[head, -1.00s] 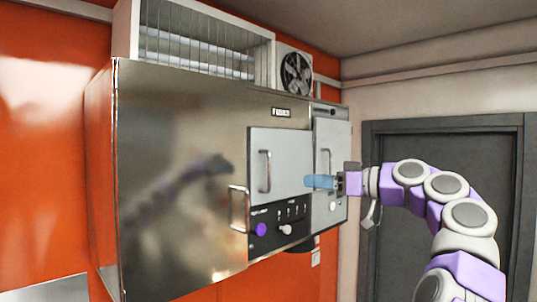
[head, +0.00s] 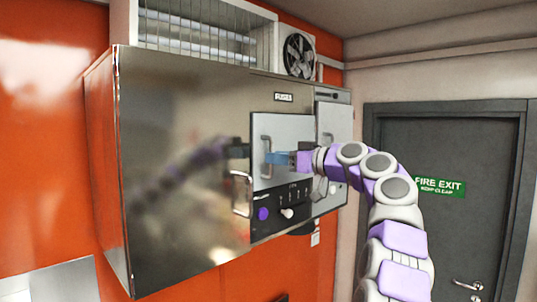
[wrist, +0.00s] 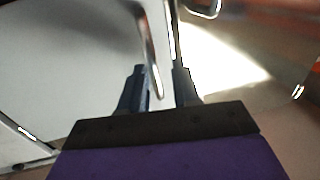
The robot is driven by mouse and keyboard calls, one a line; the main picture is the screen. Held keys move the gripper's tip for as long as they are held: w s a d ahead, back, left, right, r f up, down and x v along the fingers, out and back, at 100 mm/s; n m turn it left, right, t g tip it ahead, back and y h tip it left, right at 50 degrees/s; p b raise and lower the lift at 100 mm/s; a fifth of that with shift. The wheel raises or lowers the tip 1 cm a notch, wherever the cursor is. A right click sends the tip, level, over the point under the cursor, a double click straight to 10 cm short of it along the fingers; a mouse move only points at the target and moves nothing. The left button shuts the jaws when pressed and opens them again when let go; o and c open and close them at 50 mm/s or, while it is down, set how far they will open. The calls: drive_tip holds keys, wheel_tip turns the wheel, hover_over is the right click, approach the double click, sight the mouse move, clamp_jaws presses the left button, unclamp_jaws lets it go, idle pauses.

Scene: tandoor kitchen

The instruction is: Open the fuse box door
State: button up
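The fuse box door (head: 297,133) is a light grey panel, shut in the front of a large shiny metal cabinet (head: 180,150). A small label (head: 283,97) sits above it. Its vertical bar handle (head: 265,148) is near its left edge. My gripper (head: 272,158), with blue fingers, is at this handle in the head view and partly covers it. In the wrist view the handle (wrist: 152,50) runs down between the two dark fingers of my gripper (wrist: 161,85). The fingers stand apart, with a gap visible beside the bar; a firm grip is not visible.
A second grey door (head: 332,125) with its own handle is at the right. Below the fuse door are a purple knob (head: 262,213), a white knob (head: 287,213) and switches. Another handle (head: 240,193) is at lower left. A fire exit door (head: 450,150) stands at right.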

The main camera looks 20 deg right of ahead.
sight(271, 173)
drive_tip(key=w, duration=0.2)
drive_tip(key=shift+w+a+p, duration=0.3)
drive_tip(key=shift+w+p, duration=0.1)
drive_tip(key=shift+w+d, duration=0.15)
drive_tip(key=shift+d, duration=0.1)
drive_tip(key=shift+a, duration=0.35)
drive_tip(key=shift+c, duration=0.3)
drive_tip(key=shift+a, duration=0.15)
drive_tip(key=shift+c, duration=0.7)
clamp_jaws()
